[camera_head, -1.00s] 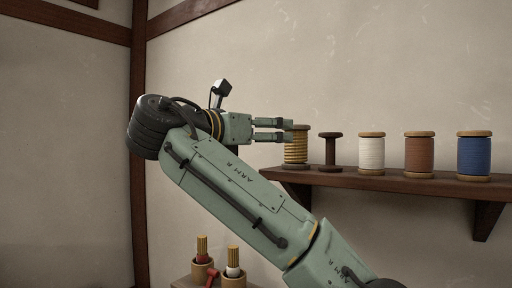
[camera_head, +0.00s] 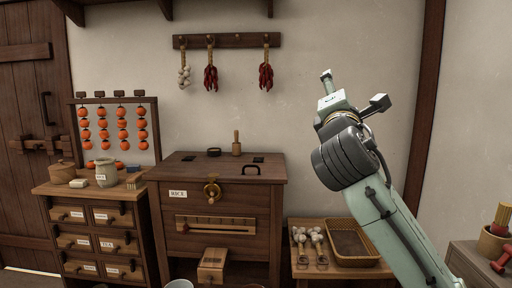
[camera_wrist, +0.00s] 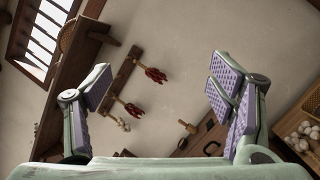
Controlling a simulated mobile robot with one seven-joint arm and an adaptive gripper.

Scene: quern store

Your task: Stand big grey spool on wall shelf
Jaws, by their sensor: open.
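No big grey spool shows in either view now. The wall shelf with the coloured spools is also out of both views. My gripper (camera_wrist: 162,80) is open and empty in the wrist view, its purple-padded fingers wide apart with only wall and distant things between them. In the head view my arm rises at the right, and my gripper (camera_head: 328,82) points away from the camera in front of bare wall.
A dark wooden cabinet (camera_head: 260,221) stands centre, with a drawer chest (camera_head: 58,218) at left. A low table carries a wicker tray (camera_head: 352,258). A peg rail (camera_head: 190,42) hangs above. A brush pot (camera_head: 494,243) stands far right. A ledge (camera_wrist: 70,85) shows in the wrist view.

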